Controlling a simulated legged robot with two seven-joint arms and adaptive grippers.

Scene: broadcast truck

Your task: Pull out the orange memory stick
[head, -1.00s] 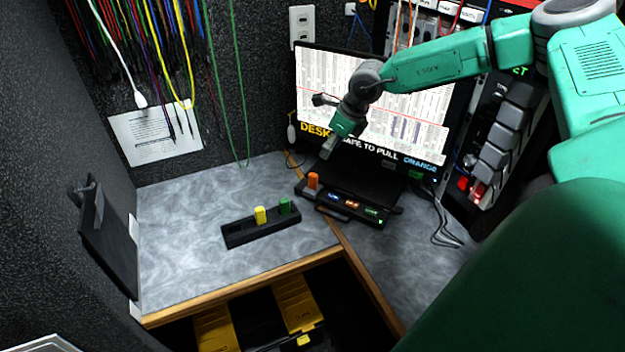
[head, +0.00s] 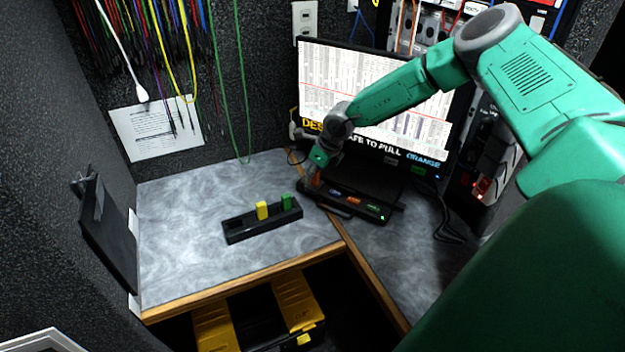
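The orange memory stick (head: 316,180) stands upright at the left end of a black dock (head: 346,208) on the desk; it is partly hidden by my gripper. My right gripper (head: 313,177) reaches down to the stick from above, with its fingers at or beside it. The fingers are small and dark, so I cannot tell whether they are closed on it. My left gripper is not in view.
A monitor (head: 325,70) behind the dock shows "SAFE TO PULL" and "ORANGE", partly covered by my arm. Cables hang at the upper left and lie right of the dock. The grey desk (head: 185,250) is clear on the left. A yellow-black toolbox (head: 295,300) sits below.

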